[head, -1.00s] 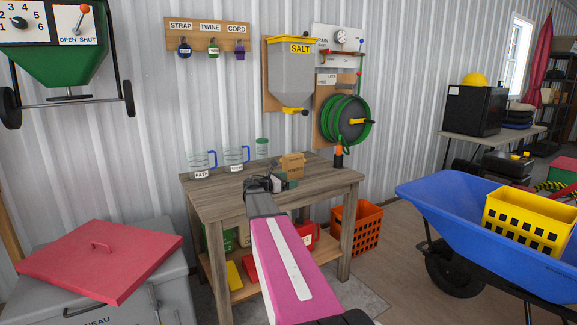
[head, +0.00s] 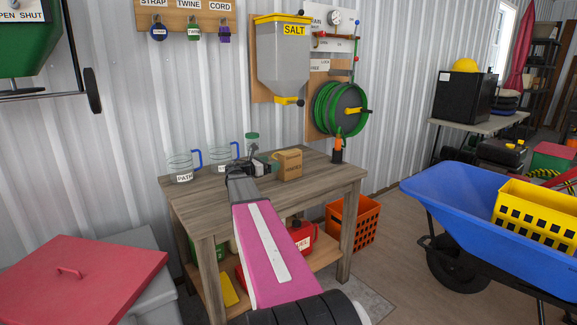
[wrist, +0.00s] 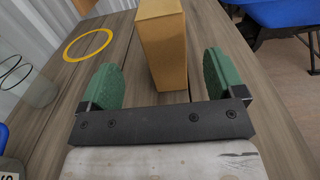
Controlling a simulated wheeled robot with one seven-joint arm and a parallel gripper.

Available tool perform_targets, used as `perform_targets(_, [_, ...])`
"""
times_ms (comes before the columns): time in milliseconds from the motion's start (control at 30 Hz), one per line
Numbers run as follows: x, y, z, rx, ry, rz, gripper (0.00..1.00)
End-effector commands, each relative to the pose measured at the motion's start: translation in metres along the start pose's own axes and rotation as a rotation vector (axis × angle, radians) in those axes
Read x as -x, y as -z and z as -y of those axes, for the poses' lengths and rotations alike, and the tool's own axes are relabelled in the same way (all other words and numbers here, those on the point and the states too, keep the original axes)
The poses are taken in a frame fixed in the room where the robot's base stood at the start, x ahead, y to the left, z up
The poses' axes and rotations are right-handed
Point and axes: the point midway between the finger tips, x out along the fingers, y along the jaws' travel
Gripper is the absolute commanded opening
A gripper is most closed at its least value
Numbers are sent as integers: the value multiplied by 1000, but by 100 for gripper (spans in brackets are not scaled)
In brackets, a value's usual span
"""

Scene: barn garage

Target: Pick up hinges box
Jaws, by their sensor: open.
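The hinges box (head: 288,164) is a small brown cardboard box with a printed label, standing on the wooden workbench (head: 320,184). In the wrist view the box (wrist: 162,45) stands upright just ahead, in line with the gap between my fingers and closer to the right one. My gripper (wrist: 160,80) is open and empty, with green pads on both sides. In the head view my gripper (head: 265,166) is low over the bench, just left of the box. I cannot tell whether the fingertips flank the box.
Clear jugs with blue handles (head: 180,168) stand on the bench to the left. An orange-and-black tool (head: 338,148) stands behind right of the box. A yellow ring (wrist: 88,45) lies left of the box. A blue wheelbarrow (head: 470,215) is right of the bench.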

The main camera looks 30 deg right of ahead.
Motion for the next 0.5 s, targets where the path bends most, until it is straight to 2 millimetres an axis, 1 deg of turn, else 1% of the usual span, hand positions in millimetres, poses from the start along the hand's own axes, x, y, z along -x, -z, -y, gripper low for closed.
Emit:
perform_targets(33, [-9,0,-1,0,2,0,88])
perform_targets(100, [-21,0,-1,0,2,0,88])
perform_targets(200, [-32,0,-1,0,1,0,88])
perform_targets(367, [-41,0,0,0,0,0,88])
perform_targets(500, [-55,-2,2,0,1,0,88])
